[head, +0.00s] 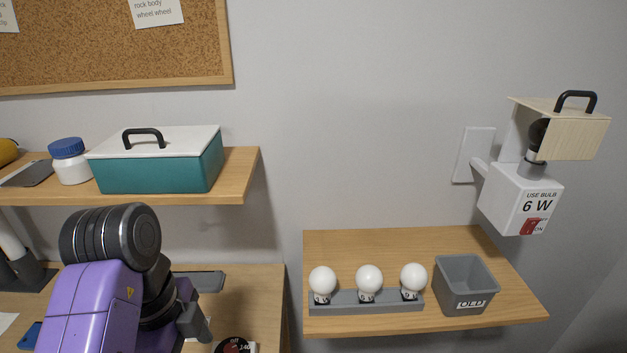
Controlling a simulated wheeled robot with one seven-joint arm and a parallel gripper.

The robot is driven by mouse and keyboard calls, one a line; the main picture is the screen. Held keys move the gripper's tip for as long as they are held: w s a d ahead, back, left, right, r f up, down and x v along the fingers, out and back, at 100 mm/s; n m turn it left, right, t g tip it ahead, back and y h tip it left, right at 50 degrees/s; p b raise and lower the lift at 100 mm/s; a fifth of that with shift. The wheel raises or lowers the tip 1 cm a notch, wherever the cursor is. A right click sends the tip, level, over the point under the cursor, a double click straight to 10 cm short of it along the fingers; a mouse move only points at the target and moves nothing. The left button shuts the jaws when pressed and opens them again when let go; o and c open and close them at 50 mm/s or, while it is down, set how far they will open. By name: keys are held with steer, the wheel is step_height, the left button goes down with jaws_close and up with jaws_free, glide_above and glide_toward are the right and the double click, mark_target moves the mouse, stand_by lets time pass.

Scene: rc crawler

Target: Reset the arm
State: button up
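My purple and black arm fills the lower left of the head view, in front of the wooden desk. It is folded, with a big dark round joint at the top and a purple link below it. What looks like part of my gripper (192,322) is a grey piece at the arm's right side, low over the desk. The arm hides most of the gripper, so its fingers and anything between them cannot be made out.
A shelf (250,170) above the arm bears a teal box (160,168) and a white jar (71,165). On the right, a lower shelf (400,245) bears several things: white bulbs (368,278) in a grey holder and a grey bin (465,285). A wall lamp (520,195) hangs above. A black disc (233,345) lies near the arm.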

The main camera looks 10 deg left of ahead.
steer(key=w+r+n+t+y, duration=0.2)
steer(key=w+n+t, duration=0.2)
steer(key=w, duration=0.4)
steer(key=w+r+n+t+y, duration=0.1)
steer(key=w+r+n+t, duration=0.2)
steer(key=w+t, duration=0.35)
steer(key=w+d+n+t, duration=0.2)
steer(key=d+n, duration=0.1)
steer(key=d, duration=0.3)
steer(key=w+d+n+t+y, duration=0.1)
steer(key=w+d+n+t, duration=0.1)
steer(key=d, duration=0.4)
steer(key=w+d+r+n+t+y, duration=0.1)
steer(key=w+d+n+t, duration=0.1)
steer(key=d, duration=0.4)
steer(key=shift+r+n, duration=0.1)
steer(key=shift+n, duration=0.7)
steer(key=s+d+f+h, duration=0.1)
steer(key=s+d+f, duration=0.2)
steer(key=s+d, duration=0.5)
steer(key=s+d+f+g+h, duration=0.1)
steer(key=s+d+f, duration=0.3)
steer(key=s+d, duration=0.5)
steer(key=s+d+f+g+h, duration=0.1)
steer(key=s+d+f, duration=0.3)
steer(key=s, duration=2.2)
steer(key=d, duration=0.5)
steer(key=shift+h, duration=0.3)
